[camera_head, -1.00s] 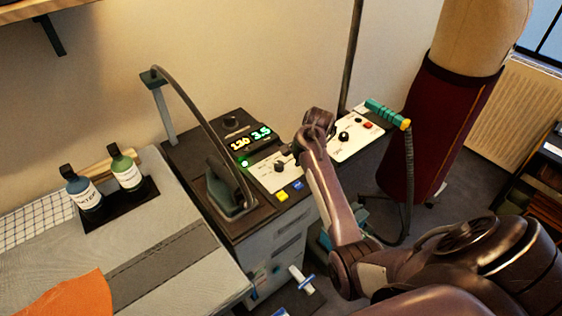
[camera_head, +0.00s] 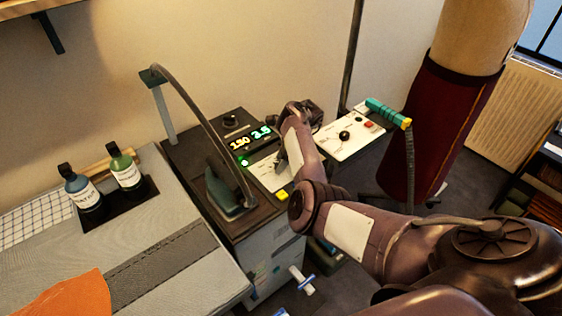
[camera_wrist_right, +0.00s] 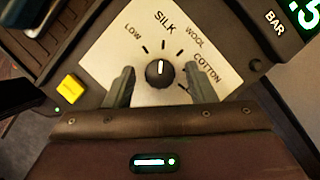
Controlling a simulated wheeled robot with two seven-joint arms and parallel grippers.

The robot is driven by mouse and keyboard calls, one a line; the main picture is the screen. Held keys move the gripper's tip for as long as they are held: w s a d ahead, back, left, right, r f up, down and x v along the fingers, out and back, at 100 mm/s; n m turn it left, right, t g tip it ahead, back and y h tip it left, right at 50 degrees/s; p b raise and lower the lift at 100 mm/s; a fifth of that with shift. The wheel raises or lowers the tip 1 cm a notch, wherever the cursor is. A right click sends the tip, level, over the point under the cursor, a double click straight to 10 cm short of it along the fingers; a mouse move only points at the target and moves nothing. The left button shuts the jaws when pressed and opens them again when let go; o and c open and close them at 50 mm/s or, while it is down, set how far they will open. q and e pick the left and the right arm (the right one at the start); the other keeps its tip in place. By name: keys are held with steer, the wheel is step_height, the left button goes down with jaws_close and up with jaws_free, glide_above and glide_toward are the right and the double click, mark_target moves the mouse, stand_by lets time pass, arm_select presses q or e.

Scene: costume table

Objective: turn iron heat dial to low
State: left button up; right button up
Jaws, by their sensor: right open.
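The iron heat dial (camera_wrist_right: 160,73) is a black round knob with a white pointer mark, on a white plate marked LOW, SILK, WOOL and COTTON. The pointer stands about straight up, toward SILK. My right gripper (camera_wrist_right: 162,68) is open, with one finger on each side of the dial. Gaps show between the fingers and the knob. In the head view my right arm reaches over the white panel (camera_head: 263,172) and hides much of it. The iron (camera_head: 228,190) stands on the black station top, left of the panel. My left gripper is out of view.
A yellow button (camera_wrist_right: 70,88) sits left of the plate. A lit display (camera_head: 250,138) stands behind the panel. A second white panel (camera_head: 345,138) with a teal-handled hose (camera_head: 388,112) is on the right. Two bottles (camera_head: 100,180) stand in a tray at left.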

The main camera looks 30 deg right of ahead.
steer(key=shift+f, duration=0.2)
steer(key=c, duration=1)
steer(key=shift+o, duration=0.2)
